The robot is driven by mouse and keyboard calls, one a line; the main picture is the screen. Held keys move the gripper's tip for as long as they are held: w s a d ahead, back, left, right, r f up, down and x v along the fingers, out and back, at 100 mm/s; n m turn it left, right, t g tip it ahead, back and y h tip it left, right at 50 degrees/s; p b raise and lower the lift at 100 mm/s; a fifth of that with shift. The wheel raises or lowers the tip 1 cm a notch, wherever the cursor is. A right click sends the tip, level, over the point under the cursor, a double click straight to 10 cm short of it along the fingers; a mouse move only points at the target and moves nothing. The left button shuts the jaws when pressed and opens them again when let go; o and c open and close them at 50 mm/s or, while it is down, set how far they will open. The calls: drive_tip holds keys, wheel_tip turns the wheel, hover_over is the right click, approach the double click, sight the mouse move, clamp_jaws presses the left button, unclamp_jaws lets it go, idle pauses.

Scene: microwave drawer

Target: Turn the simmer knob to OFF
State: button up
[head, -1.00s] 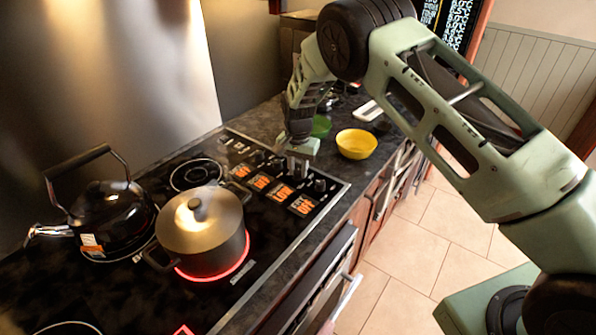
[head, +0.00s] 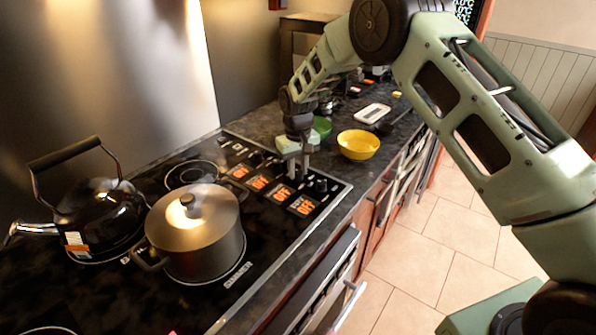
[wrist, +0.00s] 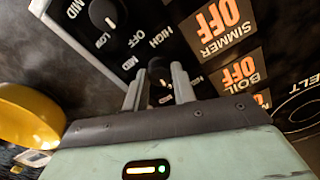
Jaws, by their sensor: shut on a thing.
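My gripper (head: 297,172) points down at the right end of the cooktop's control strip. In the wrist view its two fingers (wrist: 156,90) are shut on a dark knob (wrist: 160,75), one finger on each side. Most of that knob is hidden by the fingers, and its pointer is hard to read. The SIMMER display (wrist: 219,25) in the wrist view reads OFF in orange. The BOIL display (wrist: 240,75) beside it also reads OFF. A grey lidded pot (head: 195,242) stands on the burner marked SIMMER, which shows no red glow.
A black kettle (head: 98,215) stands left of the pot. Another knob (wrist: 105,14) is close to my fingers. A yellow bowl (head: 358,145) and a green bowl (head: 322,127) sit on the counter beyond my gripper. The cooktop's front edge (head: 318,212) is clear.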

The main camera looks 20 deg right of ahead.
sight(298, 171)
drive_tip(key=shift+n, duration=0.8)
drive_tip(key=o, duration=1)
drive_tip(key=shift+r, duration=0.15)
wheel_tip(298, 171, up, 17)
drive_tip(key=b, duration=0.3)
drive_tip(key=shift+r+b, duration=0.1)
drive_tip(key=shift+b, duration=0.2)
